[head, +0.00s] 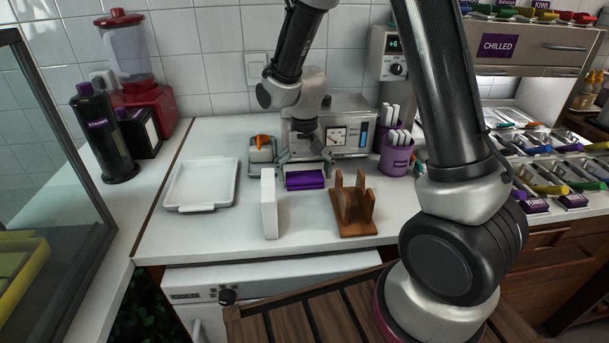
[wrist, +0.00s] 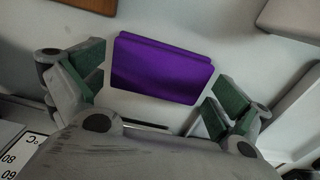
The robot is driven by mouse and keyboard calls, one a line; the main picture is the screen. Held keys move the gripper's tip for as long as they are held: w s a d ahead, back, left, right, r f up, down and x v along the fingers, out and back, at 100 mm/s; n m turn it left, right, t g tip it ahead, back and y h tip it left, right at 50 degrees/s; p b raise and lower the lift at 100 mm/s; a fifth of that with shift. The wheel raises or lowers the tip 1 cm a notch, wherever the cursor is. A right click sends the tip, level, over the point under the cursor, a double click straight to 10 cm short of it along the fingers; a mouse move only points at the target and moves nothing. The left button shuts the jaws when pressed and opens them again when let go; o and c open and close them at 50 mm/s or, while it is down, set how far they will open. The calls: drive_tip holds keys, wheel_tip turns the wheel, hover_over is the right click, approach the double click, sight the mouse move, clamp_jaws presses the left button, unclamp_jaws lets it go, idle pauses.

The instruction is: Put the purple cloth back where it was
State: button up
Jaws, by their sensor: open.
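The purple cloth (head: 305,180) lies folded flat on the white counter in front of the grey machine. In the wrist view the purple cloth (wrist: 161,69) sits between and slightly beyond my two green-padded fingers. My gripper (head: 305,170) is open and points down over the cloth. In the wrist view my gripper (wrist: 154,88) has its fingers wide apart, one on each side of the cloth. A gap shows on both sides, so neither finger appears to touch it.
A white upright block (head: 269,204) stands just left of the cloth. A wooden rack (head: 353,205) stands to the right. A white tray (head: 203,184) lies further left. The grey machine (head: 343,135) with a dial is behind. Purple cups (head: 396,157) stand at the back right.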

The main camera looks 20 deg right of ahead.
sight(305, 175)
wheel_tip(305, 175, up, 11)
drive_tip(key=s+d+r+n+t, duration=0.1)
drive_tip(key=s+d+r+t, duration=0.1)
drive_tip(key=s+d+r, duration=0.85)
drive_tip(key=s+d+r+n+t, duration=0.1)
drive_tip(key=s+d, duration=0.3)
drive_tip(key=s, duration=0.7)
drive_tip(key=shift+s+d+r+t, duration=0.2)
drive_tip(key=shift+s+r+t, duration=0.2)
drive_tip(key=shift+t, duration=0.3)
